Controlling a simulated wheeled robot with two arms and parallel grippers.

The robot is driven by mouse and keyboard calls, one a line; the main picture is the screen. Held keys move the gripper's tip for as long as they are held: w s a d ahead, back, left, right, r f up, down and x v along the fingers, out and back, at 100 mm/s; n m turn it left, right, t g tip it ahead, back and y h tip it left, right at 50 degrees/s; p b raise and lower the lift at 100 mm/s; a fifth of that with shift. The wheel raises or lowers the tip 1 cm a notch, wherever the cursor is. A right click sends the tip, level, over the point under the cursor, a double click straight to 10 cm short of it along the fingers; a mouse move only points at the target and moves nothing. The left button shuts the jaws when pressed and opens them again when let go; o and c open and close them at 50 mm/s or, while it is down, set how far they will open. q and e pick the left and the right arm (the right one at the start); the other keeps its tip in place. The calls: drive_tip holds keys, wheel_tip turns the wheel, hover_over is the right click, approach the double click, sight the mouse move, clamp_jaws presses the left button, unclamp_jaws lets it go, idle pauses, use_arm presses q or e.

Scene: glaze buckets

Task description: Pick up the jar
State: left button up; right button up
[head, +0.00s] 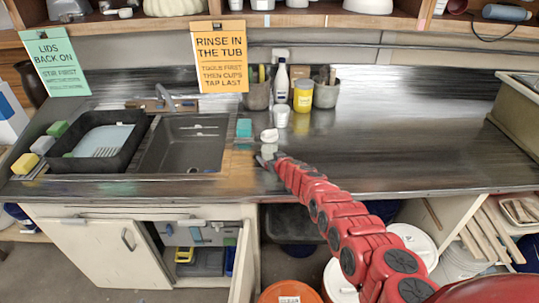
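A yellow jar (303,96) with a pale top stands upright at the back of the metal counter, right of the sink. A small white cup (281,116) stands just in front and to its left. A small white rounded object (269,135) sits on the counter nearer the front. My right gripper (267,161) is low over the counter's front part, just in front of this white object and apart from the yellow jar. Its fingers are too small to tell open from shut. My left gripper is out of view.
A sink (187,144) and a black tub (98,146) are on the left. A white bottle (281,82) and tool pots (326,94) stand beside the jar. A teal block (244,128) lies by the sink. A lower cabinet door (243,262) is open.

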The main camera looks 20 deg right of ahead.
sight(271, 136)
clamp_jaws()
drive_tip(key=shift+r, duration=0.1)
drive_tip(key=shift+d+r, duration=0.1)
drive_tip(key=shift+r, duration=0.25)
wheel_tip(271, 136, up, 9)
drive_tip(key=shift+r, duration=0.1)
